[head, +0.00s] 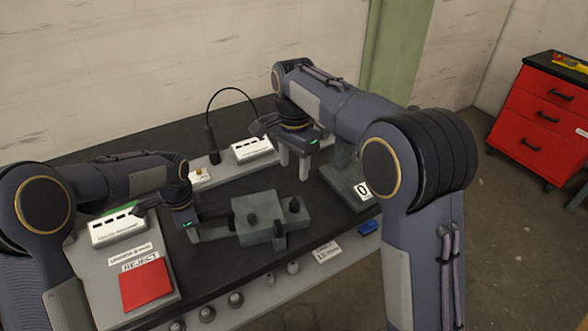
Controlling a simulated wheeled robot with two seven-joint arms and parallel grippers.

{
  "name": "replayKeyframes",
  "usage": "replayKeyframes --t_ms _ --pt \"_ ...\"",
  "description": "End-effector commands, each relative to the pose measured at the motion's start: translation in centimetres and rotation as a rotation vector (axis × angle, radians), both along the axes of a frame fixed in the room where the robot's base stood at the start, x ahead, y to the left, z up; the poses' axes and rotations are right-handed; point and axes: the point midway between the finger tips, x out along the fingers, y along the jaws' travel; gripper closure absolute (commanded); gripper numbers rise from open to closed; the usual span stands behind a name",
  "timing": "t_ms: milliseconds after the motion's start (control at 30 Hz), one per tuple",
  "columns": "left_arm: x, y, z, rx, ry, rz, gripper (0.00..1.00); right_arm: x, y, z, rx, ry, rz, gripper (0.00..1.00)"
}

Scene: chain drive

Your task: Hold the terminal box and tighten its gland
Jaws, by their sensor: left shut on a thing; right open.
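The terminal box (262,206) is a grey-green block on the dark bench, with dark knobs on top. A dark upright piece (279,240) stands at its front side; I cannot tell whether this or a knob is the gland. My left gripper (222,230) is at the box's left side, its fingers level with the box and shut on it; the exact contact is hard to see. My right gripper (294,168) is open and empty, fingers pointing down, behind and above the box's right part, apart from it.
A grey stand with a "0" label (362,190) is right of the box. A red REJECT pad (146,285) lies at front left. A white labelled unit (251,150) and a black cabled tool (212,148) are behind. Several round parts (235,299) and a blue item (369,227) line the front.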

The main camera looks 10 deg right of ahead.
Motion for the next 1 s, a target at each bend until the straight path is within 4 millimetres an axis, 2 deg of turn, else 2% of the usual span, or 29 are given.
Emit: replayKeyframes --t_ms 267,300,500,800,867,1000 --pt "0.0 0.0 0.0 -0.001 0.0 0.002 1.0 0.0 0.0 0.0 0.001 -0.001 0.0 0.5" --pt "0.0 0.0 0.0 -0.001 0.0 0.002 0.73 0.0 0.0 0.0 0.001 -0.001 0.0 0.5" --pt "0.0 0.0 0.0 -0.001 0.0 0.001 0.5 0.0 0.0 0.0 0.001 -0.001 0.0 0.5" --pt "0.0 0.0 0.3 -0.001 -0.001 0.001 0.5 0.0 0.0 0.0 0.001 -0.001 0.0 0.5" --pt "0.1 0.0 0.9 -0.001 -0.003 0.0 0.5 0.0 0.0 0.0 0.001 -0.001 0.0 0.5" --pt "0.1 0.0 3.3 -0.003 -0.006 0.0 0.5 0.0 0.0 0.0 0.001 -0.001 0.0 0.5"
